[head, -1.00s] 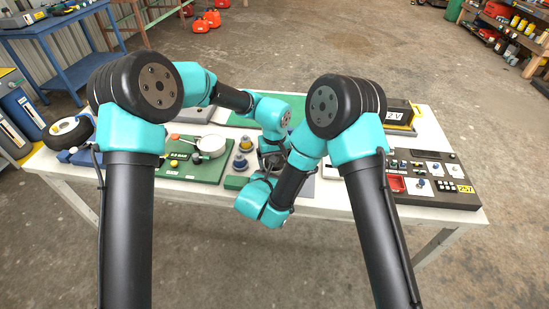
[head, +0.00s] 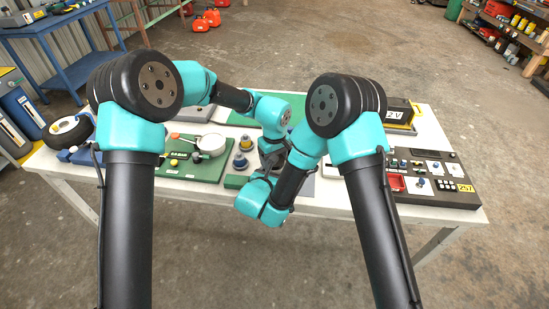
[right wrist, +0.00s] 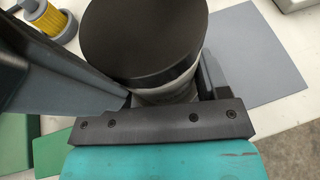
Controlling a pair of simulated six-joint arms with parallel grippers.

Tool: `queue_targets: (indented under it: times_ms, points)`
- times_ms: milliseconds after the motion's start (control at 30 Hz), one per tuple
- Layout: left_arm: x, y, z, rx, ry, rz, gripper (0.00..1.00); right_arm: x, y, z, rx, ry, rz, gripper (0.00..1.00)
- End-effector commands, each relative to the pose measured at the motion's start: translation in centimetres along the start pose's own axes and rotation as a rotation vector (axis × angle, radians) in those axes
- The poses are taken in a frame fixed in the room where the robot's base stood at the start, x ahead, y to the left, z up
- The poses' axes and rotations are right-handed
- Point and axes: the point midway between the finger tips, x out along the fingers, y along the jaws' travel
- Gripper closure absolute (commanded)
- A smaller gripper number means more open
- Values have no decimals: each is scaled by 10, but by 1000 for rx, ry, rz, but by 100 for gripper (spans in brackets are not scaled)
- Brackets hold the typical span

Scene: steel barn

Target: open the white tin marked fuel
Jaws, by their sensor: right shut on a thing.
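In the right wrist view the tin is a round can with a broad black lid (right wrist: 145,38) on top and a strip of pale body (right wrist: 165,97) below it. No marking shows on the visible part. My right gripper (right wrist: 160,88) is shut on the tin's body, with one finger on each side, under the lid. In the head view my right gripper (head: 266,175) is mostly covered by its own arm, and I cannot make out the tin there. My left gripper (head: 271,148) is close above the same spot; its jaws are hidden.
A green board (head: 196,172) with a white pan (head: 212,145) is left of the grippers. A yellow-topped part (head: 246,143) and a blue-topped part (head: 240,161) stand close by. A dark control panel (head: 430,190) fills the table's right end. A grey mat (right wrist: 255,50) lies bare beside the tin.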

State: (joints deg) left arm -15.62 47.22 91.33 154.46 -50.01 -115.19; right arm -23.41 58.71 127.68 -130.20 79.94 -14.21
Motion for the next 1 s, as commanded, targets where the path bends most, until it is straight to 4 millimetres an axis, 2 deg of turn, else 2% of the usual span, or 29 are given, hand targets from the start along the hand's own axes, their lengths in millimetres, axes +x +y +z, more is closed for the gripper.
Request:
queue_targets:
  times_ms: [233,267,500,767,1000]
  points:
    - [0,0,0,-2,0,1,58,0,0,0,0,-1,1,98]
    - [0,0,0,-2,0,1,27,0,0,0,0,-1,1,98]
    - [0,0,0,-1,0,0,5,0,0,0,0,-1,1,98]
    - [-1,0,0,0,0,-1,5,0,0,0,0,-1,0,98]
    - [-22,0,0,0,2,2,5,0,0,0,0,-1,0,98]
